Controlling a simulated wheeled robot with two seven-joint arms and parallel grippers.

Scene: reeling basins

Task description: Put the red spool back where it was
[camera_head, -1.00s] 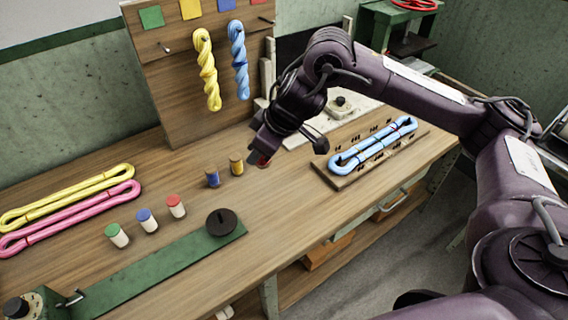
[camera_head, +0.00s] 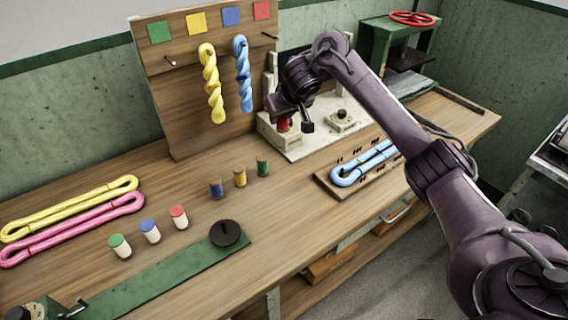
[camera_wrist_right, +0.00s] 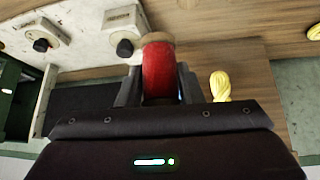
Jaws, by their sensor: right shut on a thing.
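The red spool (camera_head: 284,124) is held in my right gripper (camera_head: 286,116), which is shut on it. In the head view it shows at the front left of the white machine base, and I cannot tell whether it touches anything. In the right wrist view the red spool (camera_wrist_right: 160,72) sits between the two fingers, its tan end towards the top of the picture. A blue spool (camera_head: 216,189), a yellow spool (camera_head: 240,178) and a green spool (camera_head: 262,167) stand in a row on the bench. My left gripper is not in view.
The white machine base (camera_head: 314,147) and a peg board (camera_head: 185,110) with yellow and blue skeins stand behind. A board with a light-blue skein (camera_head: 362,165) lies right of the spools. White containers with coloured caps (camera_head: 150,231) and a green arm with a black disc (camera_head: 225,233) are in front.

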